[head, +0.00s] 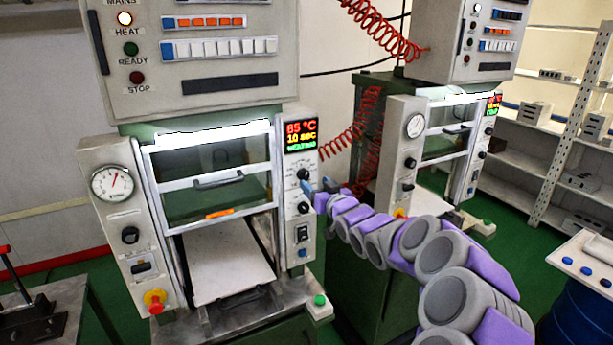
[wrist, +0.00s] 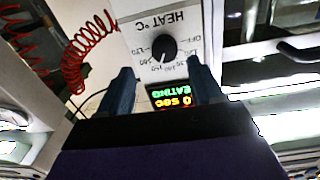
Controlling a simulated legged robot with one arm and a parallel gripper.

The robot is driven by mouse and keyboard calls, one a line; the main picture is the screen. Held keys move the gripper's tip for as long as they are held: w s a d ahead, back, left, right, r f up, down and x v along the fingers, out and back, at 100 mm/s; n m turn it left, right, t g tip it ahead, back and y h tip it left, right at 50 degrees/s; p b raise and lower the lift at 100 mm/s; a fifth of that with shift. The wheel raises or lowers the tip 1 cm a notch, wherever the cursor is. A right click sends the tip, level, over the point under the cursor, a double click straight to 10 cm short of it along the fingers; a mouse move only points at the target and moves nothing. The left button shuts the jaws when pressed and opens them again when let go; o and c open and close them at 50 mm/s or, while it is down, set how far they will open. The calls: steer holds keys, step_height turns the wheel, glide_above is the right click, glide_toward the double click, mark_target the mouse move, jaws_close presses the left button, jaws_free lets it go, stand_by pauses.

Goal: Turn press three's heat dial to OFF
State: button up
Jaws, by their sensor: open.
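The near press's heat dial (head: 303,174) is a black knob on the right-hand panel, below a lit display (head: 301,134) reading 85 °C and 10 sec. In the wrist view, the dial (wrist: 163,49) appears upside down beside its HEAT °C label, with OFF printed at its right. Its white pointer seems to face the numbers on the display side, not OFF; the exact setting is too small to read. My gripper (head: 320,187) is open just right of the dial. In the wrist view, my gripper's fingers (wrist: 162,68) are apart and empty, short of the knob.
Another black knob (head: 304,208) and a rocker switch (head: 302,233) sit lower on the same panel. A second press (head: 404,150) stands behind at the right, with a red coiled hose (head: 352,135) between the presses. A white side table (head: 570,255) is at far right.

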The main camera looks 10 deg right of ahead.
mark_target(301, 177)
steer(key=shift+w, duration=1.25)
steer(key=w+a, duration=0.2)
steer(key=a, duration=0.1)
steer(key=shift+w+p, duration=0.35)
steer(key=shift+p, duration=0.05)
steer(key=shift+w+a, duration=0.1)
steer(key=shift+a, duration=0.15)
steer(key=shift+d, duration=0.85)
steer(key=shift+c, duration=0.3)
steer(key=shift+d, duration=0.2)
steer(key=shift+c, duration=1.6)
steer(key=shift+a+r, duration=0.1)
steer(key=shift+a, duration=0.45)
steer(key=c, duration=0.4)
steer(key=shift+d, duration=0.1)
steer(key=shift+c, duration=1.4)
steer(key=shift+d, duration=0.1)
